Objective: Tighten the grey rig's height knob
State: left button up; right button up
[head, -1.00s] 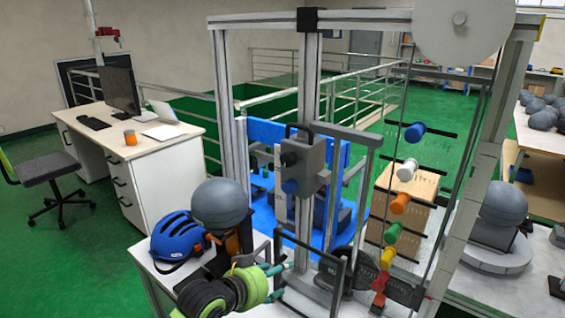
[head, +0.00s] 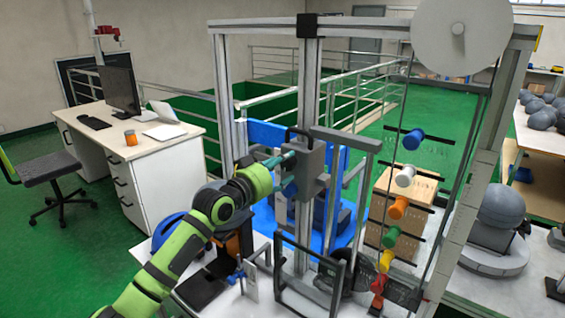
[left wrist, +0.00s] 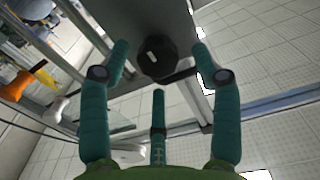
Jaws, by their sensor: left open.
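The grey rig's carriage (head: 312,165) is a grey box on the upright post, with a black handle on top. In the left wrist view a round black knob (left wrist: 157,57) with a white mark sits on the grey box face. My left gripper (head: 286,172) is at the carriage's left side, with teal fingers open. In the left wrist view two fingers stand on either side of the knob, with clear gaps, and a third finger is below it. In the head view the fingers hide the knob. My right gripper is not in view.
The rig's frame posts (head: 307,85) stand close around the carriage. A blue helmet (head: 168,231) is partly behind my arm. A desk (head: 150,160) stands at the left.

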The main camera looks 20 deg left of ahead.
pick_arm(q)
jog(key=shift+w+d, duration=0.15)
jog(key=shift+w, duration=0.2)
jog(key=shift+c, duration=0.4)
